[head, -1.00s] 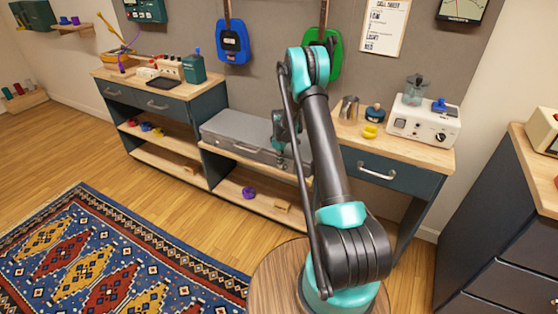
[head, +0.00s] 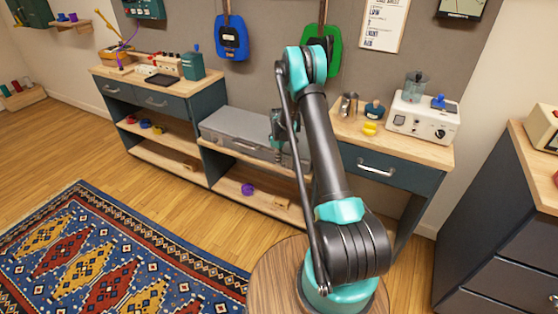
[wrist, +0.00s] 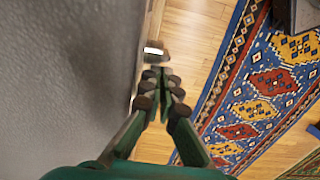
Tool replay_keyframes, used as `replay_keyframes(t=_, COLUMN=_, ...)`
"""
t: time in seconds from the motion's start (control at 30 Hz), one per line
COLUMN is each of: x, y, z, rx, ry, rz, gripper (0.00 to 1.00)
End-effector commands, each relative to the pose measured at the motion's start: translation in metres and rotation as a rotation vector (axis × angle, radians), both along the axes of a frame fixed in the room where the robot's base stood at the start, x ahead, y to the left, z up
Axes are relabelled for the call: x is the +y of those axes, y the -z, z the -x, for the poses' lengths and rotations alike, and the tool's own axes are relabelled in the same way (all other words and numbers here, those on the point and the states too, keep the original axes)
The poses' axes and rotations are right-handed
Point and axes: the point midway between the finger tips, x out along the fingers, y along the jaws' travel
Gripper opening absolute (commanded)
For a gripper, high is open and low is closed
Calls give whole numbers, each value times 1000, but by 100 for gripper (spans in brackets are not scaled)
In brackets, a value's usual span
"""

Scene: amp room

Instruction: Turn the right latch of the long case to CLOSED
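The long grey case (head: 233,127) lies closed on the low middle section of the bench in the head view. In the wrist view its grey side (wrist: 65,70) fills the left. A small pale metal piece, likely the right latch (wrist: 153,49), shows at the case's edge, just beyond my fingertips. My gripper (wrist: 158,73) has its fingers together, with nothing seen between them. I cannot tell whether the tips touch the latch. In the head view my gripper (head: 279,143) is at the case's right part, partly hidden by my arm. The latch's setting is not readable.
A bench top with a white device (head: 422,119), a metal cup (head: 348,105) and yellow pieces (head: 370,128) stands right of the case. A shelf below holds a purple piece (head: 248,189). The patterned rug (head: 110,260) and open floor lie in front.

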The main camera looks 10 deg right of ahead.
Motion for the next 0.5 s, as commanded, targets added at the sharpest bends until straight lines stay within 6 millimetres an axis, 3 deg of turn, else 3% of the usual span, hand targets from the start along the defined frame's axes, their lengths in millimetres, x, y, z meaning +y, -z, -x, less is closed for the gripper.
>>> replay_keyframes(t=0.5, x=7, y=13, z=-6, rx=1, ry=2, rz=2, gripper=0)
